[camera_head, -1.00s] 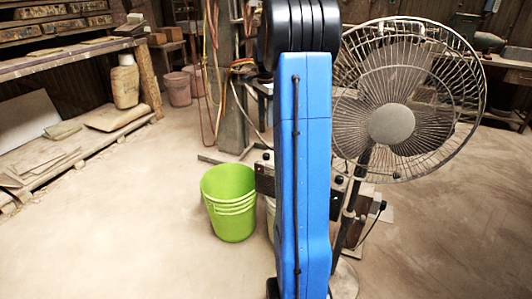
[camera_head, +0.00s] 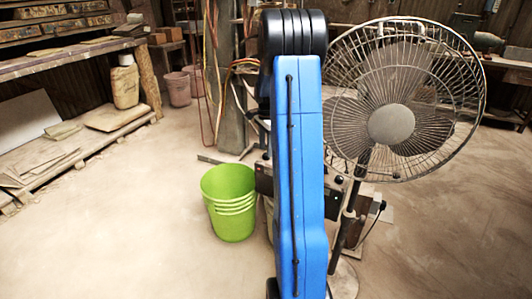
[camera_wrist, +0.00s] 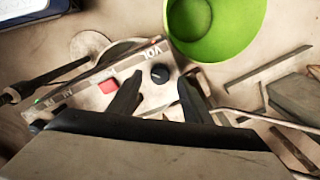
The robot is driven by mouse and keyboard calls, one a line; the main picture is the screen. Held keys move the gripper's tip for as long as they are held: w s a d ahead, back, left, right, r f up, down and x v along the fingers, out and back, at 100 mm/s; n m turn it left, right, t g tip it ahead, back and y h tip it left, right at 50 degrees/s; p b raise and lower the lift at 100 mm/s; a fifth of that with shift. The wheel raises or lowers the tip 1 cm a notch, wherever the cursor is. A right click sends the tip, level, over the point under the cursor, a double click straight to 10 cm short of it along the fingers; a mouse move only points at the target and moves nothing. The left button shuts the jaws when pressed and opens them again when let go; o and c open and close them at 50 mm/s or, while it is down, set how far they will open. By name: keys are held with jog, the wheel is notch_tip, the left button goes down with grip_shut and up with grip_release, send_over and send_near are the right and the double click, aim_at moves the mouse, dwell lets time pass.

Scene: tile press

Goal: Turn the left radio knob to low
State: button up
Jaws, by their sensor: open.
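The radio shows in the wrist view as a light panel (camera_wrist: 75,100) with "VOL" lettering, a red square and a round black knob (camera_wrist: 160,73) with a pale pointer mark. This knob is at the panel end nearest the green bucket. My gripper (camera_wrist: 159,78) is open, its two dark fingers on either side of the knob in the picture. I cannot tell whether they touch it or how far above it they are. In the head view the radio's dark body (camera_head: 263,180) is partly hidden behind my blue arm, and my gripper is hidden.
A green bucket (camera_head: 229,205) stands on the floor just left of the radio. A large standing fan (camera_head: 392,123) is close on the right. A wooden workbench (camera_head: 75,65) lines the left wall.

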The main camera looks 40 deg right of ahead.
jog(key=shift+f, duration=1.35)
jog(key=c, duration=1.1)
